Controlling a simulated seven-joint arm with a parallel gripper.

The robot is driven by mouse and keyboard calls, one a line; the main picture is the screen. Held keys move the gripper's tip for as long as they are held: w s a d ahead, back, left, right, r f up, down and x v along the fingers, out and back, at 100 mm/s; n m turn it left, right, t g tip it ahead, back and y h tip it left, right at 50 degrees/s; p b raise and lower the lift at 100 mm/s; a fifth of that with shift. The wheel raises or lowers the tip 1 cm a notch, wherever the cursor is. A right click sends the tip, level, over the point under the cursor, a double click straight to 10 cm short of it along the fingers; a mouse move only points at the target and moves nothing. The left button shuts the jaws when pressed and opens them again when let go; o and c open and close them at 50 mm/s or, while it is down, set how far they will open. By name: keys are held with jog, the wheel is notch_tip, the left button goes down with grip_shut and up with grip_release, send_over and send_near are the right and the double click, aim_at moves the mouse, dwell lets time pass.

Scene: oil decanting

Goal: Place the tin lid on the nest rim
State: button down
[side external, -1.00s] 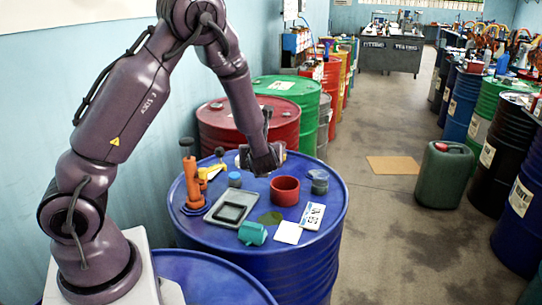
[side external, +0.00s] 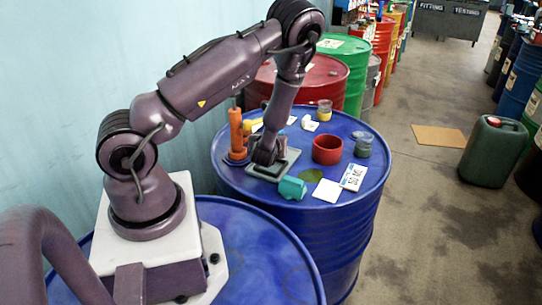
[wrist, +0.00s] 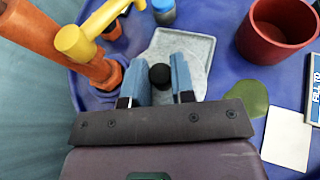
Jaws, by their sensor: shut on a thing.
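My gripper (side external: 265,160) is low over the grey tray (side external: 284,168) near the left front of the blue drum top. In the wrist view, my gripper (wrist: 161,85) has its two blue-grey fingers on either side of a round black knob (wrist: 160,76), which I take for the handle of the tin lid. The lid's body cannot be made out apart from the grey tray (wrist: 200,50) below. A dark square rim on the tray is mostly hidden by my gripper in the side view. Whether the lid touches the rim cannot be told.
An orange stand (side external: 236,135) and yellow-headed tool (wrist: 75,42) are left of the tray. A red pot (side external: 327,150) and a grey jar (side external: 363,147) stand right.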

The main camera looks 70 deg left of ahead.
jog(key=shift+f, duration=2.1)
jog(key=shift+f, duration=0.25)
jog(key=c, duration=1)
grip_release()
jog(key=shift+o, duration=0.2)
jog(key=shift+r, duration=0.15)
